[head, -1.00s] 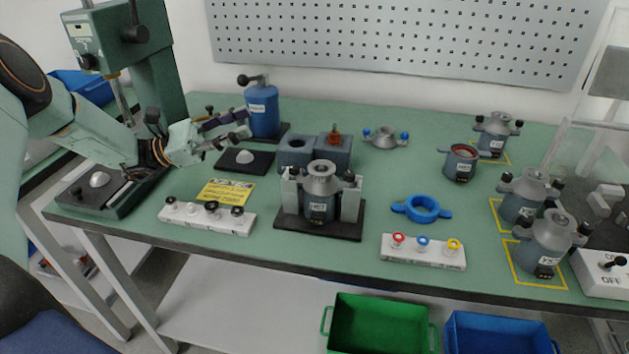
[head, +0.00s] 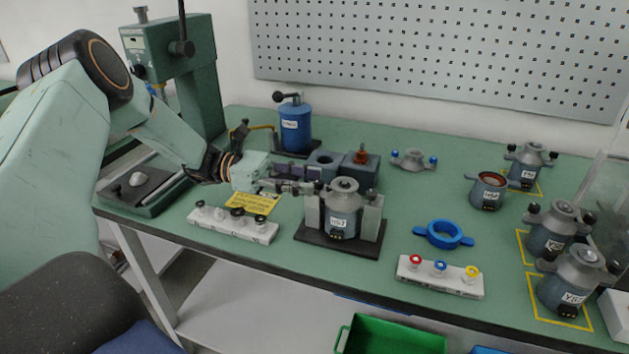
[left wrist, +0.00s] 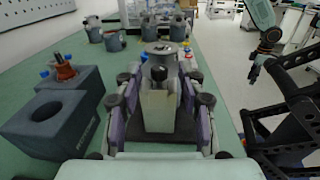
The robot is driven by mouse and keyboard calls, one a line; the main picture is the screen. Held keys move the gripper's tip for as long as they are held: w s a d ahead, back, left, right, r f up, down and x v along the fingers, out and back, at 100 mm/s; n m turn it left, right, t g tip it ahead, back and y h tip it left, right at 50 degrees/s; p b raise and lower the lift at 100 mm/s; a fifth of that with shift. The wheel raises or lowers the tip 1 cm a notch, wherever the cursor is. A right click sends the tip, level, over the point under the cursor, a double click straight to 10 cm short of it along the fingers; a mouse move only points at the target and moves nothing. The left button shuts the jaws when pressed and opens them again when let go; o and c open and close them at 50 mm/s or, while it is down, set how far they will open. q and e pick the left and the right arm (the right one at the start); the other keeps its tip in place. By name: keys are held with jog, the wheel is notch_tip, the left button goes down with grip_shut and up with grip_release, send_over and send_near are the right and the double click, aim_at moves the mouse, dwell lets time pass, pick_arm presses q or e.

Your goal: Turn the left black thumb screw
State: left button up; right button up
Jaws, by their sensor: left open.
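A grey stator housing labelled HS7 (head: 342,210) stands upright in a white-jawed fixture on a dark base plate (head: 320,238). Its left black thumb screw (head: 318,187) is partly covered by my left gripper (head: 310,181) in the head view. In the left wrist view, the thumb screw (left wrist: 158,73) shows between the spread fingers of my left gripper (left wrist: 159,80), above a pale fixture jaw (left wrist: 160,112). The fingers are open, one on each side, apparently not touching it. My right gripper (left wrist: 255,70) is small and far off at the right in the left wrist view; its jaws are unclear.
A white strip with black knobs (head: 232,224) lies front left. A blue ring (head: 444,234) and a strip with coloured knobs (head: 440,276) lie right, with green table between.

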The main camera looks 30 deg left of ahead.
pick_arm(q)
jog(key=shift+w+d+f, duration=0.15)
jog(key=shift+w+d, duration=0.1)
jog(key=shift+d, duration=0.6)
jog(key=shift+a, duration=0.25)
jog(key=c, duration=0.6)
jog(key=shift+d, duration=0.15)
grip_shut()
